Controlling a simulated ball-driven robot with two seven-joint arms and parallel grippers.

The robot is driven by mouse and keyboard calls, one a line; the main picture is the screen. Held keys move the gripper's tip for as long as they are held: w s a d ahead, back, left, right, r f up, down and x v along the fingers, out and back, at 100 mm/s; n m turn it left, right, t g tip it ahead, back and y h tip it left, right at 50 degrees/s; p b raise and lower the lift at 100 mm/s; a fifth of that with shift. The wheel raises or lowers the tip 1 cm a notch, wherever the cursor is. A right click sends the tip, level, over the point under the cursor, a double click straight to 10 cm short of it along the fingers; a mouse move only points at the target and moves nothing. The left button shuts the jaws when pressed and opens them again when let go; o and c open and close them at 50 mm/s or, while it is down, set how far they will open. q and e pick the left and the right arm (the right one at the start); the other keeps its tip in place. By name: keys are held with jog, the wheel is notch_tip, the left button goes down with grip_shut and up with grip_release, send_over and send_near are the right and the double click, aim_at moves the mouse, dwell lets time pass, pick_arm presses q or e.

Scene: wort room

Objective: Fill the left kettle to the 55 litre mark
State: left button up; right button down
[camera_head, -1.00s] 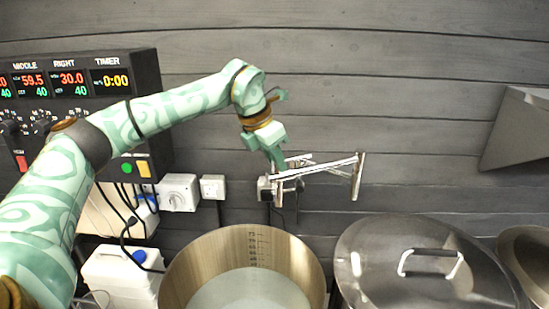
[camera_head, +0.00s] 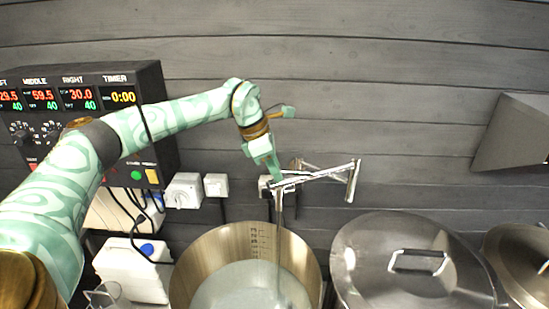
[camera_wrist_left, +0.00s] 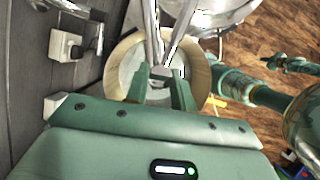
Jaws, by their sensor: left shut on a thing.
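The left kettle (camera_head: 196,262) is the open steel one below my left arm, with pale liquid in it and a printed scale (camera_head: 255,243) inside its back wall. The scale's figures are too small to read. My left gripper (camera_head: 273,178) is shut on the chrome wall tap (camera_head: 318,174) at its left end, above this kettle. A thin stream of water (camera_head: 279,232) falls from there into the kettle. The wrist view shows the gripper's fingers (camera_wrist_left: 160,86) at the chrome tubes (camera_wrist_left: 153,35), with the kettle rim (camera_wrist_left: 113,88) below.
A lidded kettle (camera_head: 368,262) stands to the right, another lidded kettle (camera_head: 505,255) beyond it. A control panel (camera_head: 150,82), sockets (camera_head: 184,190) and a white canister (camera_head: 128,272) are at left. A metal hood (camera_head: 515,135) juts out at upper right.

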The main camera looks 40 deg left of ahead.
pick_arm(q)
jog(key=m+p, duration=0.2)
jog(key=p, duration=0.1)
jog(key=shift+w+r+g+h, duration=0.1)
jog(key=shift+r+g+h, duration=0.1)
jog(key=shift+g+h, duration=0.2)
jog(key=shift+f+m+p, duration=0.15)
jog(key=shift+m+p, duration=0.2)
jog(key=shift+m, duration=0.45)
dwell(5.2)
jog(key=n+t, duration=0.1)
jog(key=n, duration=0.3)
jog(key=shift+n+y, duration=0.3)
jog(key=shift+y, duration=0.1)
dwell(0.5)
